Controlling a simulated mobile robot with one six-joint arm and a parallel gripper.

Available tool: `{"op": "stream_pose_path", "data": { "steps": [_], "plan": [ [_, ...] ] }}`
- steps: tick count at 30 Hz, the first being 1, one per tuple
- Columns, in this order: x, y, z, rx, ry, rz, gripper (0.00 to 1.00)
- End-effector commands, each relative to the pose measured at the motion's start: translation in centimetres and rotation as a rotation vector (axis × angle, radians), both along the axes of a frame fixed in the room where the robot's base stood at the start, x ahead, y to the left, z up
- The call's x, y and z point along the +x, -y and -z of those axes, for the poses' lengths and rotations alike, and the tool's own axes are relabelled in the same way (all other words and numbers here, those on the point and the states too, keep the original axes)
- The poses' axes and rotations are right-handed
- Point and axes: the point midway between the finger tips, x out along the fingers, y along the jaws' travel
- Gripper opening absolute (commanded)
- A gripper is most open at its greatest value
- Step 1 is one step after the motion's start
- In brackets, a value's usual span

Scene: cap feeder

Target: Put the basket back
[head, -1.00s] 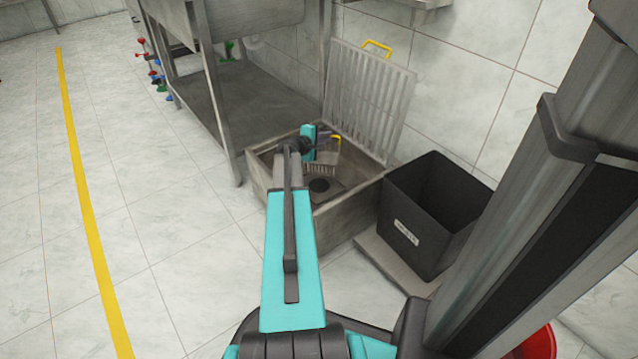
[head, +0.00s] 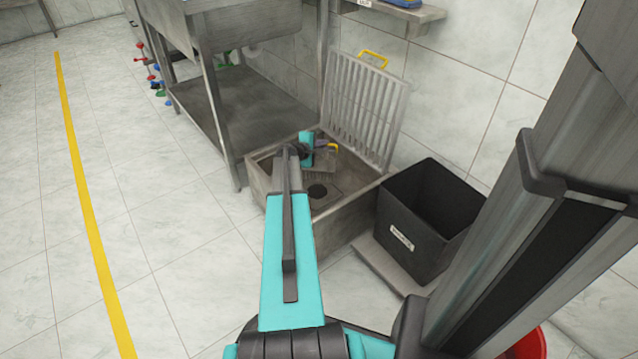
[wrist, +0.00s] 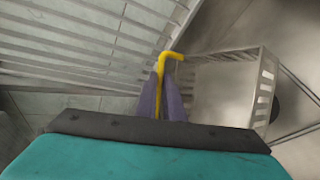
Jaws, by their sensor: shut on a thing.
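The basket (wrist: 228,85) is a small grey slatted basket with a yellow handle (wrist: 165,65). My gripper (wrist: 163,100) is shut on the handle, its purple fingers on either side of it. In the head view, the basket (head: 318,168) hangs over or inside the open grey floor basin (head: 340,222), towards the back and apart in the picture from the dark round drain hole (head: 317,191). My gripper also shows there (head: 324,147), partly hidden by my arm. I cannot tell whether the basket touches the basin.
A slatted grate (head: 362,105) with a yellow handle stands raised at the basin's back edge. A black bin (head: 415,225) stands on a low slab to the right. A steel sink table (head: 215,105) stands to the left. Open tiled floor lies left.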

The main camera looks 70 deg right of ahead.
Motion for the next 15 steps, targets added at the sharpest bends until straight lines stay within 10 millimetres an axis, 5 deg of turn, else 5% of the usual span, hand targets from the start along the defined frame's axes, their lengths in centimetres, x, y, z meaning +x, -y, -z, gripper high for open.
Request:
{"op": "stream_pose_path", "data": {
  "steps": [9,15],
  "plan": [
    [0.0,0.1,4.1,0.0,0.0,-0.001,0.0],
    [0.0,0.0,4.6,-0.001,0.0,-0.001,0.0]
  ]
}}
